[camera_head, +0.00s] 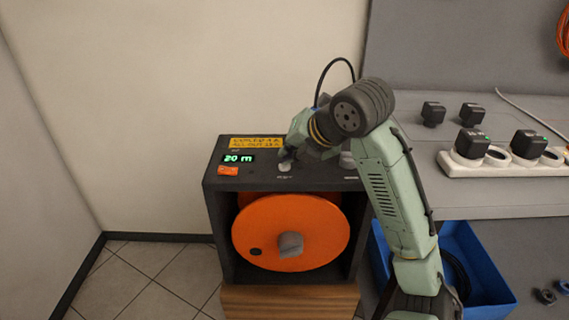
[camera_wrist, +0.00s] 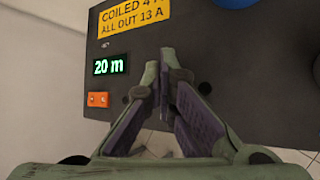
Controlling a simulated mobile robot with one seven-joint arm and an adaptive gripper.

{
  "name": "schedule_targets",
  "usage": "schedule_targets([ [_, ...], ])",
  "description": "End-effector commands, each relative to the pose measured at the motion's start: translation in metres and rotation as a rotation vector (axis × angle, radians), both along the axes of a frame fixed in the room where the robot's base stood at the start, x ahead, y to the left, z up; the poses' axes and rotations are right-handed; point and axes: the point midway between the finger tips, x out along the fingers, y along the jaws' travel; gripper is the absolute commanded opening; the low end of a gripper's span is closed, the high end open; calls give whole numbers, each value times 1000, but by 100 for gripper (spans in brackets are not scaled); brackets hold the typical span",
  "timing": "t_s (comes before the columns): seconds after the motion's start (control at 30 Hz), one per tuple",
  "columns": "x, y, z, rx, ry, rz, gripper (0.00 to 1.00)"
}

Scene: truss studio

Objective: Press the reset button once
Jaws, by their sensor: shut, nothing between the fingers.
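A dark box has a control panel (camera_head: 260,180) on top. A pale round button (camera_head: 284,167) sits near the middle of the panel, with small lettering in front of it that I cannot read, so I cannot confirm it is the reset button. My gripper (camera_head: 286,154) is shut and empty, with its tips just above or behind this button; I cannot tell whether they touch it. In the wrist view my gripper (camera_wrist: 168,56) points over the panel (camera_wrist: 210,60), and its fingers hide the button.
The panel also bears a green display (camera_wrist: 109,65) reading "20 m", an orange switch (camera_wrist: 98,99), a yellow label (camera_wrist: 132,18) and a pale round part (camera_head: 347,159) beside my arm. An orange reel (camera_head: 300,225) fills the box. A blue bin (camera_head: 478,265) and bench (camera_head: 500,196) stand right.

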Motion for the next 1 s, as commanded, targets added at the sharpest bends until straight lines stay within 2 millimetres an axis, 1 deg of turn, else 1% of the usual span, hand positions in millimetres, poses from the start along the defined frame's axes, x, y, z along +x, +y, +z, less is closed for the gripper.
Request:
schedule_targets([
  [0.03,0,0,5,0,0,0,0],
  [0.17,0,0,11,0,0,0,0],
  [0.57,0,0,14,0,-1,-1,0],
  [0.67,0,0,20,0,-1,-1,0],
  [1.0,0,0,55,0,-1,-1,0],
])
